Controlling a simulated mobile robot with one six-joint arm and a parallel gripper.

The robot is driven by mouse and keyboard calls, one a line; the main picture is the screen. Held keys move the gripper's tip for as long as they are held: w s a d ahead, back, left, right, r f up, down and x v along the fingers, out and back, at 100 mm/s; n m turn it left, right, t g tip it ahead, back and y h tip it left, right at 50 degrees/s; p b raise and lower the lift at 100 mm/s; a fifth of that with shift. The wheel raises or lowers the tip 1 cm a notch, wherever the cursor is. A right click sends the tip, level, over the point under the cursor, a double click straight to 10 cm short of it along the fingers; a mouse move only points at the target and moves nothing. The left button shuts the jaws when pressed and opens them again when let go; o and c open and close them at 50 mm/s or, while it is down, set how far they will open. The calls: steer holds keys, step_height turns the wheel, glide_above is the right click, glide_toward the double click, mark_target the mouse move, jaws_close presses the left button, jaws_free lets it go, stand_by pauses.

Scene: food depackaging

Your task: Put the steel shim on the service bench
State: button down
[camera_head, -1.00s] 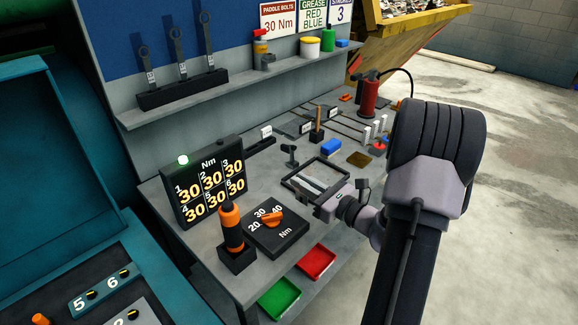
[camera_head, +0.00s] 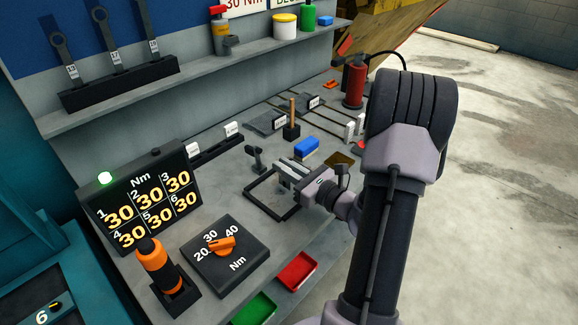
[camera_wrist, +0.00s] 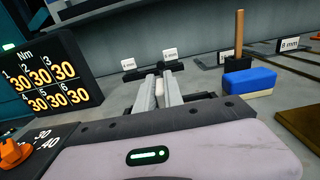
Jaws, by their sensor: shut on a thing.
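My gripper (camera_head: 284,176) is above the far right side of a black rectangular frame (camera_head: 272,215) on the service bench (camera_head: 215,182). In the wrist view my gripper (camera_wrist: 160,88) has its two long grey fingers close together, pointing forward over the bench. A small pale piece, taken as the steel shim (camera_wrist: 167,78), shows between the fingers. Most of it is hidden by them, so its outline cannot be told. The inside of the black frame looks bare and grey where visible.
A blue block (camera_head: 307,147) and a black holder with a wooden handle (camera_head: 292,118) stand beyond my gripper. A torque dial box (camera_head: 226,254), number display (camera_head: 142,200) and orange-handled tool (camera_head: 155,262) stand near left. Red (camera_head: 296,271) and green (camera_head: 254,309) bins sit at the front edge.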

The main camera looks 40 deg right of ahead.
steer(key=shift+d+f+p, duration=0.2)
steer(key=shift+p, duration=0.1)
steer(key=shift+a+f, duration=0.15)
steer(key=shift+a, duration=0.1)
steer(key=c, duration=1.5)
jaws_free()
steer(key=shift+d, duration=0.1)
steer(key=shift+o, duration=0.2)
